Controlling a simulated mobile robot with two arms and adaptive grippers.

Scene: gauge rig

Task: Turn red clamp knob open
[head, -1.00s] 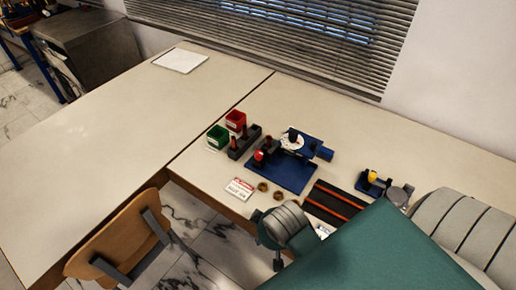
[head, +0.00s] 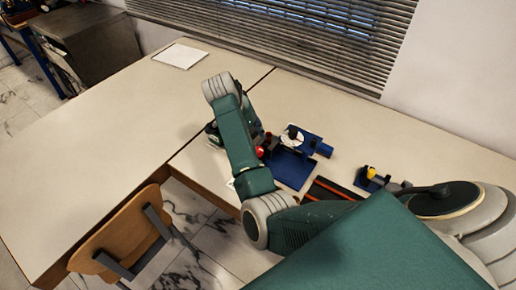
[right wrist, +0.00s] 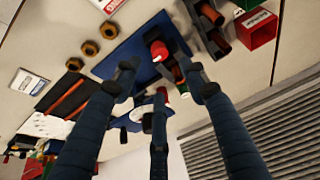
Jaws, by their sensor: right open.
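The red clamp knob (head: 260,152) sits at the left side of the blue gauge rig (head: 292,172), beside my right arm in the head view. In the right wrist view the red knob (right wrist: 158,50) stands on the blue base plate (right wrist: 125,57). My right gripper (right wrist: 160,78) is open and empty, its several dark fingers spread. The knob shows beyond the fingertips, between the two outer ones; I cannot tell the distance. In the head view the right arm covers the area left of the rig and its fingers are not clear. The left gripper is not in view.
Red bin (right wrist: 260,28) and green bin (right wrist: 247,4) stand near a dark rack (right wrist: 208,28). A small yellow-topped fixture (head: 371,173) stands right. The left table is mostly clear.

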